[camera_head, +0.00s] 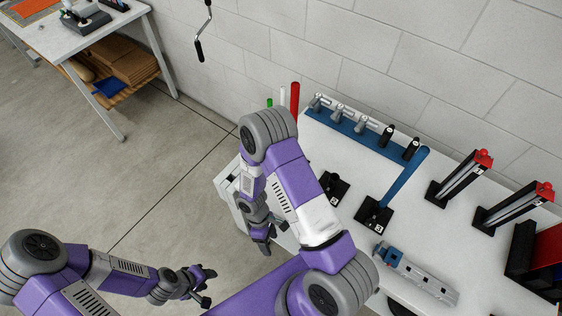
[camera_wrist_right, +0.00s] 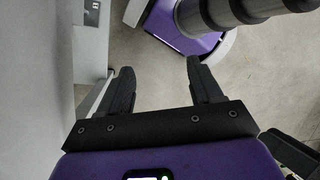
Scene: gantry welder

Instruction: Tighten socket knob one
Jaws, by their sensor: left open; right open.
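Two low black socket bases with pale number labels stand on the white table (camera_head: 470,245). One base (camera_head: 375,215) holds a leaning blue rod (camera_head: 405,178). The other base (camera_head: 332,190) is partly hidden behind my right arm. My right gripper (camera_head: 266,242) is beside the table's left edge, pointing down, apart from the bases. In the wrist view its two black fingers (camera_wrist_right: 163,88) are spread and empty. My left gripper (camera_head: 205,286) is open and empty above the floor, left of the table.
A blue rail (camera_head: 360,143) with grey and black handles runs along the back. Two black stands with red tops (camera_head: 455,178) (camera_head: 513,207) are at the right. A grey metal piece with a blue block (camera_head: 418,273) lies in front. A second table (camera_head: 85,38) is far left.

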